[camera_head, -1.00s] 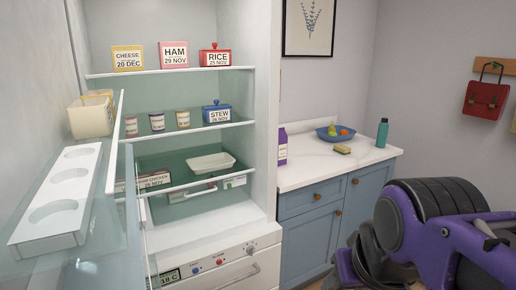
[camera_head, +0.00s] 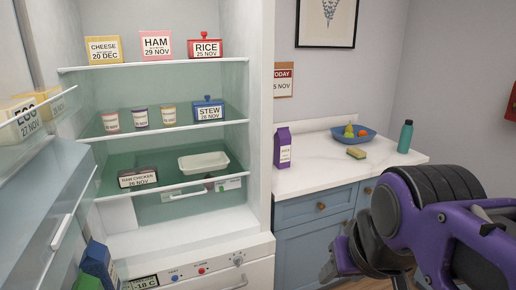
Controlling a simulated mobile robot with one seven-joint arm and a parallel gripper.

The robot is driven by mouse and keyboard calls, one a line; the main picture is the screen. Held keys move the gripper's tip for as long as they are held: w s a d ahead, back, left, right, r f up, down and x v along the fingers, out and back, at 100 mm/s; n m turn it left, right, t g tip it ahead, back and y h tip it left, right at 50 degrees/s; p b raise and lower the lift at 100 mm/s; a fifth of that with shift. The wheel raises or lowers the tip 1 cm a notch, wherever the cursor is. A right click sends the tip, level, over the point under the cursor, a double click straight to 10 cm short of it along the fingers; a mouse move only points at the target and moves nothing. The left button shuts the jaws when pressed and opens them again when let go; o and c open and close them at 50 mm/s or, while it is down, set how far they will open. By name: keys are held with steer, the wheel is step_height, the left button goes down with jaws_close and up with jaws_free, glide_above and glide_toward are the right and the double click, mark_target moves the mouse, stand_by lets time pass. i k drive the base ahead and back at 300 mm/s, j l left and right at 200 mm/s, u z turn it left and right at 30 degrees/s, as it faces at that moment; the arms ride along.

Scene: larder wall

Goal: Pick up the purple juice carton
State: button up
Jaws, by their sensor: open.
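The purple juice carton (camera_head: 283,147) stands upright on the left end of the white countertop (camera_head: 320,178), close beside the fridge's right wall. It has a white label on its front. My gripper (camera_head: 338,262) is at the lower right, low in front of the blue cabinet. It is open, and no object shows in it. It is well apart from the carton, below and to the right of it. My purple and black arm hides part of the cabinet and the counter's right end.
The fridge (camera_head: 262,240) stands open at left, its shelves holding labelled boxes, small cups and a white tray (camera_head: 204,162). Its open door (camera_head: 42,205) reaches into the left foreground. A blue fruit bowl (camera_head: 353,136), a sponge (camera_head: 356,153) and a teal bottle (camera_head: 405,136) stand on the counter.

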mark_target(283, 138)
steer(key=i+l+u, duration=0.1)
steer(key=l, duration=0.3)
steer(key=i+l+u, duration=0.15)
steer(key=l, duration=0.25)
steer(key=i+l+u, duration=0.1)
steer(key=i+l, duration=0.15)
steer(key=l, duration=0.15)
steer(key=i+l+u, duration=0.1)
steer(key=l, duration=0.35)
